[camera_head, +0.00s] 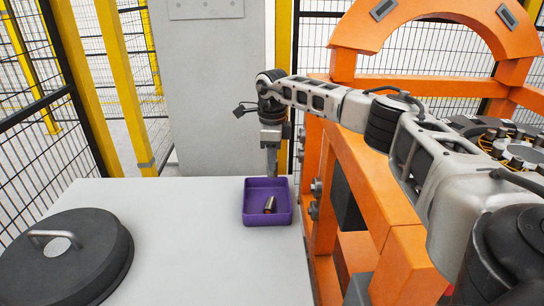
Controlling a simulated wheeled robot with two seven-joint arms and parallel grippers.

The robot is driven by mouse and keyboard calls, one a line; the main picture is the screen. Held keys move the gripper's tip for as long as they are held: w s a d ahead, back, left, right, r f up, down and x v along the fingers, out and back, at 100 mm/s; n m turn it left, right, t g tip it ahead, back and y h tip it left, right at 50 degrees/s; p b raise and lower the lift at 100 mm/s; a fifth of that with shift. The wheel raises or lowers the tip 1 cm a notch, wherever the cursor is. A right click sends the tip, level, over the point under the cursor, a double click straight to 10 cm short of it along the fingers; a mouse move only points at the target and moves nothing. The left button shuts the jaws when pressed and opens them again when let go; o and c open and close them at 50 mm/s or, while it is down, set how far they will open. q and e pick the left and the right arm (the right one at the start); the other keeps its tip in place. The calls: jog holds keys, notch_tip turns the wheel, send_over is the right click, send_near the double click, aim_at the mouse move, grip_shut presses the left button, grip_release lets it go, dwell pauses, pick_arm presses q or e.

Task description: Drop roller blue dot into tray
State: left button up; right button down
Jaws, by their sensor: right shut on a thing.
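The purple tray (247,217) stands on the white table near its right edge. A small metallic roller (270,205) lies tilted inside it; I cannot make out a blue dot on it. My right gripper (272,172) points down over the back part of the tray, above and behind that roller and apart from it. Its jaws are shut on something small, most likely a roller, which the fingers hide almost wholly. My left gripper is not in view.
A dark round lid (90,260) with a metal handle lies at the table's left. An orange frame (375,225) stands close along the table's right side. A grey panel (215,90) and yellow posts rise behind. The table's middle (185,235) is clear.

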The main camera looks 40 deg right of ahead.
jog(key=shift+f+b, duration=0.7)
jog(key=shift+f, duration=0.35)
jog(key=c, duration=1.1)
grip_release()
notch_tip(320, 180, up, 16)
jog(key=shift+f, duration=0.1)
